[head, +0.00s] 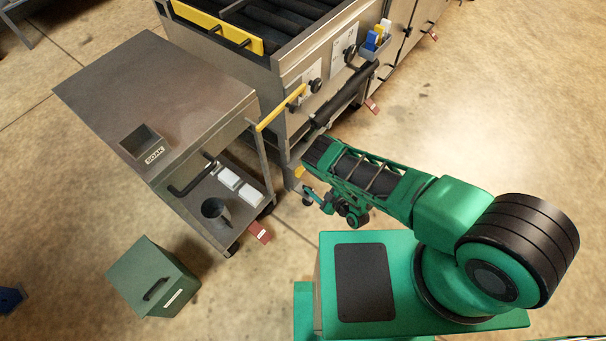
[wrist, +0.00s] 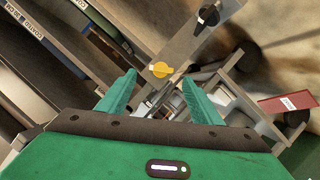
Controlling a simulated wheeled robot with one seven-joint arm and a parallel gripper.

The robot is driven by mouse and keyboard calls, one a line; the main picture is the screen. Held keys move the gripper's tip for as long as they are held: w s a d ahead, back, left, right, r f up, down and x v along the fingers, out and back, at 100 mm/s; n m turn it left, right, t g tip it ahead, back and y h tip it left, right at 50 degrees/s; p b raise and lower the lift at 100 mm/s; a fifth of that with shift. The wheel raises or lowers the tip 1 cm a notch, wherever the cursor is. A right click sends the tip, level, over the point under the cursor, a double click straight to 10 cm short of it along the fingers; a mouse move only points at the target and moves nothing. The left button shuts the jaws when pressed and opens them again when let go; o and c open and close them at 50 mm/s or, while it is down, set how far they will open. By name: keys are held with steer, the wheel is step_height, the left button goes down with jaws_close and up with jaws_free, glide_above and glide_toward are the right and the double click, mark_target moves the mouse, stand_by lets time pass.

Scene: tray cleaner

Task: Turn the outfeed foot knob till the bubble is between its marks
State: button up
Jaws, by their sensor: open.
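A yellow knob (wrist: 160,69) shows in the wrist view on a narrow metal strip, just beyond and between my fingertips. A black knob (wrist: 208,16) sits higher on the same strip. I cannot tell for sure which is the outfeed foot knob. My gripper (wrist: 160,78) is open and empty, its two green fingers spread. In the head view my gripper (head: 308,197) hangs low beside the machine's near leg, partly hidden by my arm. A small yellow part (head: 299,172) shows close to it. I cannot make out the bubble or its marks.
A steel cart (head: 100,85) with a soak bin stands left of the machine (head: 285,85). A green box (head: 150,277) is on the floor. Red-tagged feet (head: 260,231) stick out low; one also shows in the wrist view (wrist: 287,103). Floor to the right is clear.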

mark_target(300, 172)
steer(key=x, duration=0.7)
steer(key=shift+w+a+f, duration=0.1)
steer(key=shift+a, duration=0.35)
steer(key=shift+c, duration=0.6)
